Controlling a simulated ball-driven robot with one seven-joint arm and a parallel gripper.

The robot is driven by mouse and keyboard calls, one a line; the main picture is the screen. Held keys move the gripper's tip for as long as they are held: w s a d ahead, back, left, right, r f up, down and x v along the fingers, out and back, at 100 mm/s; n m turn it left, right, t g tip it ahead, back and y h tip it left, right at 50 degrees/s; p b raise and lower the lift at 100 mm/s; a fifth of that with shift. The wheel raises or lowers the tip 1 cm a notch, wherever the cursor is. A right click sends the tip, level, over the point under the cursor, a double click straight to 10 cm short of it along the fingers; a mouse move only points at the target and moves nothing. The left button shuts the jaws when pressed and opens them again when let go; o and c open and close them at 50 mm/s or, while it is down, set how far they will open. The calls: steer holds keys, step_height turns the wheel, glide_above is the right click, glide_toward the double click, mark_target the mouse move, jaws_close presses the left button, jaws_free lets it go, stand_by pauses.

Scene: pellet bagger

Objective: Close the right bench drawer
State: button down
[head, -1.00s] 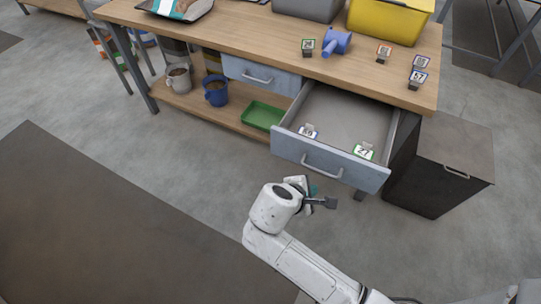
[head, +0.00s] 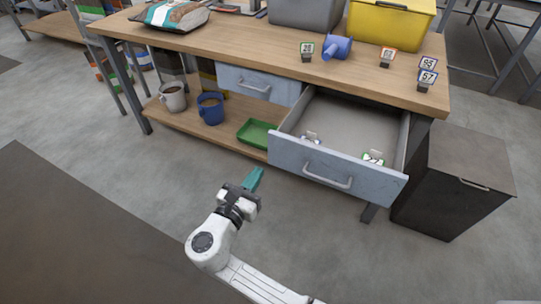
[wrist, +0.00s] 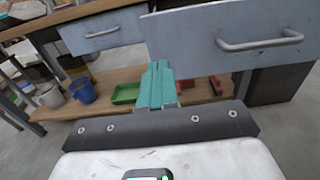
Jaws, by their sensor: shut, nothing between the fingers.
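The right bench drawer (head: 335,172) is pulled far out from under the wooden bench top, with its grey front and bar handle facing me. Two small numbered tags lie inside it. In the wrist view the drawer front (wrist: 205,50) fills the upper right, with its handle (wrist: 260,42) at the right. My gripper (head: 253,179) has teal fingers, which are shut and empty. It is in front of and to the left of the drawer front, apart from the handle. In the wrist view the fingers (wrist: 157,82) point forward near the drawer front's left edge; I cannot tell whether they touch it.
The left drawer (head: 258,84) is shut. A dark bin (head: 455,185) stands right of the open drawer. A green tray (head: 256,133), a blue mug (head: 211,108) and a white mug (head: 173,97) sit on the lower shelf. The floor before the bench is clear.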

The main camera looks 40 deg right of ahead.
mark_target(276, 147)
steer(key=b+x, duration=0.1)
steer(key=x, duration=0.8)
steer(key=shift+d, duration=0.3)
steer(key=b+x, duration=0.3)
steer(key=x, duration=0.6)
steer(key=b+x, duration=0.3)
steer(key=x, duration=0.6)
steer(key=b+x, duration=0.4)
steer(key=x, duration=0.5)
steer(key=shift+w+d+f, duration=0.15)
steer(key=shift+d+f, duration=0.1)
steer(key=shift+f, duration=0.05)
steer(key=shift+w+d+r, duration=0.1)
steer(key=shift+w+d, duration=0.1)
steer(key=shift+d, duration=0.25)
steer(key=shift+w+r, duration=0.1)
steer(key=shift+r, duration=0.05)
steer(key=shift+d+r, duration=0.1)
steer(key=shift+r, duration=0.05)
